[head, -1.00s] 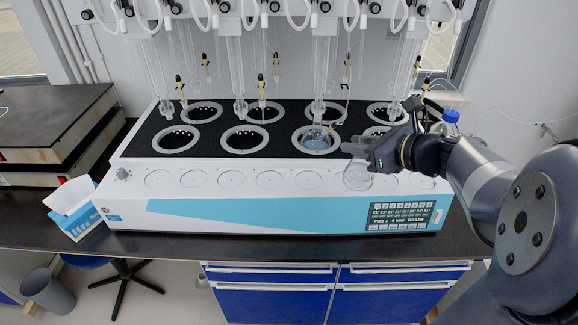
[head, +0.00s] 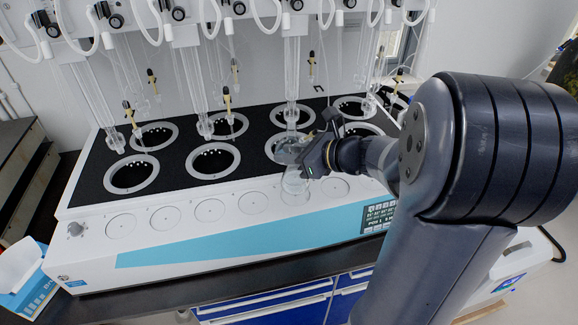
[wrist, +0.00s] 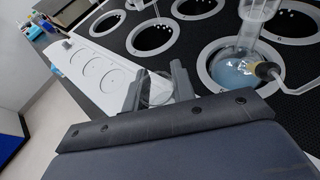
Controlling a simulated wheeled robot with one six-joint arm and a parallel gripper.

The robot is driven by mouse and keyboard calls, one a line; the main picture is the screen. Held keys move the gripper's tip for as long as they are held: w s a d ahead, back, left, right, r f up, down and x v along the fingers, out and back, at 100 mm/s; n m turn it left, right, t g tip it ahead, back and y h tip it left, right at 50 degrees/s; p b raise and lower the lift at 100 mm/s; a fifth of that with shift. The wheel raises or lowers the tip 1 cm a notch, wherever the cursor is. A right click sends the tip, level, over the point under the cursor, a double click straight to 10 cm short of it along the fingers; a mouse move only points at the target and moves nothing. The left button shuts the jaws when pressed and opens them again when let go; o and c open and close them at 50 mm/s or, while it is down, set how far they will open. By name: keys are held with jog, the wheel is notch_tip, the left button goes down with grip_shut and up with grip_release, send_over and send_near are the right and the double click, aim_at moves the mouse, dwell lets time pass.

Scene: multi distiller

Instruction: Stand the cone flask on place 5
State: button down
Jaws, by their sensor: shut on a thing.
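My gripper (head: 308,165) is shut on the clear cone flask (head: 295,187), at the front of the white machine. In the head view the flask is over the front ledge, in line with the row of round places, where the fifth circle from the left would be. I cannot tell whether the flask's base touches the ledge. In the wrist view the flask (wrist: 160,92) shows faintly between the two fingers, with bare round places (wrist: 108,80) beyond it.
A round flask with blue liquid (wrist: 236,72) sits in a heating well just behind the gripper. Glass columns and hanging tubes (head: 292,75) stand above the wells. Bare circles (head: 252,202) lie left of the flask. A blue-and-white box (head: 22,277) stands at far left.

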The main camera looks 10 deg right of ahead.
jog(key=shift+f, duration=1.75)
jog(key=shift+f+b, duration=0.2)
jog(key=shift+b, duration=0.15)
jog(key=c, duration=1.2)
grip_release()
jog(key=shift+r, duration=0.2)
jog(key=shift+d+r, duration=0.1)
jog(key=shift+r, duration=0.05)
jog(key=v, duration=1.2)
